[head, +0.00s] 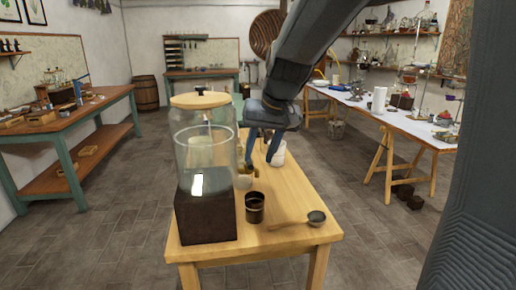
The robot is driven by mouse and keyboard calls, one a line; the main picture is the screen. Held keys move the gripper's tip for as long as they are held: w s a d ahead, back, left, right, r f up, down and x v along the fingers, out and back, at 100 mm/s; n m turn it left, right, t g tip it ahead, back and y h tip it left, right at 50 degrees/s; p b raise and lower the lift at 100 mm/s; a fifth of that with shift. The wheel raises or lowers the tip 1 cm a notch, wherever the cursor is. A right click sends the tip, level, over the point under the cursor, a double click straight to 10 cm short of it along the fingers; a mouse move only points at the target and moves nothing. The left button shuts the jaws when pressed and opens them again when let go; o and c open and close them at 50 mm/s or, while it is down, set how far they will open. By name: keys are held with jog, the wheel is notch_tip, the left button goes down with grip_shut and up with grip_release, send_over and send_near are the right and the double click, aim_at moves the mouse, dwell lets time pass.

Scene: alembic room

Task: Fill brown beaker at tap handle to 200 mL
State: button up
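The brown beaker (254,209) is a small dark cup standing upright on the wooden table, right of a large glass jar (206,160). The jar has a wooden lid and sits on a dark block (206,215). A small brass-coloured part (242,171), apparently the tap, shows at the jar's right side, above and behind the beaker; its handle is hard to make out. My gripper (259,161) points down beside the tap area, above and behind the beaker. Its two blue-grey fingers look apart, with nothing clearly between them. The beaker's contents and any markings cannot be read.
A ladle (315,217) with a wooden handle lies right of the beaker. A white vessel (277,152) stands behind my gripper. The wooden table's (290,240) front right is mostly clear. Workbenches stand left (70,120) and right (400,122), with open floor between.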

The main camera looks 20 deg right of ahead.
aim_at(251, 164)
jog(key=shift+w+a+f+p, duration=0.2)
jog(key=shift+w+f+p, duration=0.1)
jog(key=shift+w+f, duration=0.95)
jog(key=shift+w+a+f+p, duration=0.2)
jog(key=shift+w+f+p, duration=0.05)
jog(key=shift+w+f, duration=0.95)
jog(key=shift+s+f, duration=0.1)
jog(key=shift+s, duration=0.1)
grip_shut()
